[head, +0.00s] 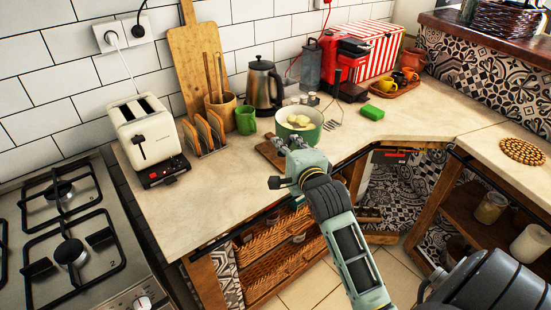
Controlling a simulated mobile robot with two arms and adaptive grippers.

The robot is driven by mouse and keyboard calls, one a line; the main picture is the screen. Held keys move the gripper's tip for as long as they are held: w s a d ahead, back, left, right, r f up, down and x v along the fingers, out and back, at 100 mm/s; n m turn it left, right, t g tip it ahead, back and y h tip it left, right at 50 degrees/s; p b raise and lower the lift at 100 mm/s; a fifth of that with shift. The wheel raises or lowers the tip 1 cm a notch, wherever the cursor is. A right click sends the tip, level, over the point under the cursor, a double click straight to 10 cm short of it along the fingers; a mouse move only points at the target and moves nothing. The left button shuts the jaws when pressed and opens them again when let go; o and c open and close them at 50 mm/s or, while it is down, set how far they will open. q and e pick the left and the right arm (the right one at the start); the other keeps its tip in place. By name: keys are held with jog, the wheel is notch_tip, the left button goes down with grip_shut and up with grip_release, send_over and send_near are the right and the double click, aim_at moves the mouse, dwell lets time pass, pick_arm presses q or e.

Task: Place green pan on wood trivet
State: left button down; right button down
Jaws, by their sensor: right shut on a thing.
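The green pan (314,136) has a pale inside and holds several yellowish potato-like pieces. It is on or just above a dark wooden board (267,153) on the counter; I cannot tell whether they touch. My right gripper (285,149) is at the pan's near side, shut on what appears to be its handle, which the gripper mostly hides. The wood trivet (522,151), round and beaded, lies bare on the right-hand counter, well to the right of the pan. My left gripper is not in view.
A green mug (246,120), kettle (264,87) and toast rack (205,136) stand left of the pan. The counter between sponge and trivet is mostly clear. Shelves with jars (491,207) lie below the trivet.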

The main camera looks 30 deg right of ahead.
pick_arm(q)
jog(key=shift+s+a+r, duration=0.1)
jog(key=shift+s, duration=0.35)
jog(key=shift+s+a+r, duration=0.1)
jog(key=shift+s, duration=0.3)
pick_arm(e)
jog(key=w+a+f, duration=0.1)
jog(key=w+f, duration=0.2)
jog(key=f, duration=0.2)
jog(key=shift+w+a+f, duration=0.25)
jog(key=shift+a+f, duration=0.05)
jog(key=shift+f, duration=0.1)
jog(key=c, duration=2.2)
grip_release()
jog(key=shift+s+f, duration=0.1)
jog(key=shift+f, duration=0.25)
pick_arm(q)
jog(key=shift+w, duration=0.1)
pick_arm(e)
jog(key=o, duration=0.4)
jog(key=shift+r, duration=0.1)
